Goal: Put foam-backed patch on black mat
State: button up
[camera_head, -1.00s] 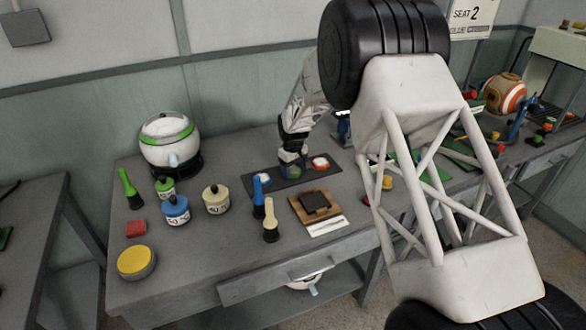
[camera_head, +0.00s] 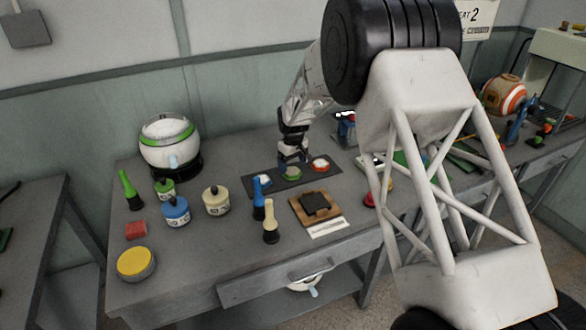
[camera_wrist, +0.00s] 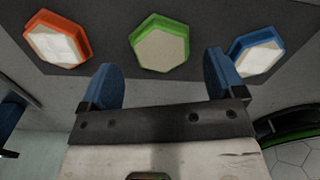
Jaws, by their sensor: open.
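A dark, flat mat (camera_head: 252,188) lies on the bench and bears three hexagonal pieces. The middle piece has a green rim and a beige face (camera_wrist: 161,48); it appears to be the foam-backed patch. It lies flat on the mat and also shows in the head view (camera_head: 292,175). An orange-rimmed piece (camera_wrist: 58,42) and a blue-rimmed piece (camera_wrist: 257,53), both with white faces, lie on either side. My gripper (camera_head: 293,160) is just above the green piece. In the wrist view its blue fingers (camera_wrist: 162,82) are apart with nothing between them.
A wooden board (camera_head: 300,217) with a dark square pad (camera_head: 314,203) lies in front of the mat. Blue (camera_head: 258,200) and cream (camera_head: 270,228) upright tools stand beside it. Several lidded pots and a white ball-shaped device (camera_head: 168,142) stand to the left.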

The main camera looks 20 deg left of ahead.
aim_at(295, 172)
notch_tip(295, 172, up, 9)
dwell(0.4)
jog(key=shift+d, duration=0.1)
dwell(0.8)
jog(key=s+d+r+m, duration=0.2)
jog(key=s+d+r, duration=0.45)
jog(key=d, duration=0.45)
jog(key=s+d+r+m+t, duration=0.1)
jog(key=s+d+r+m, duration=0.1)
jog(key=s+d+r, duration=0.65)
jog(key=s+d+r+m, duration=0.2)
jog(key=d+r, duration=0.3)
jog(key=d, duration=0.9)
jog(key=s+d+m, duration=0.2)
jog(key=s+d, duration=0.4)
jog(key=s, duration=0.4)
jog(key=s+d+f+m+t, duration=0.1)
jog(key=s+d+m, duration=0.1)
jog(key=s+d, duration=0.4)
jog(key=s+d+m, duration=0.2)
jog(key=s+d, duration=0.4)
jog(key=s, duration=0.9)
jog(key=shift+s+d+f+t, duration=0.3)
jog(key=shift+s+f, duration=0.05)
jog(key=shift+s, duration=0.05)
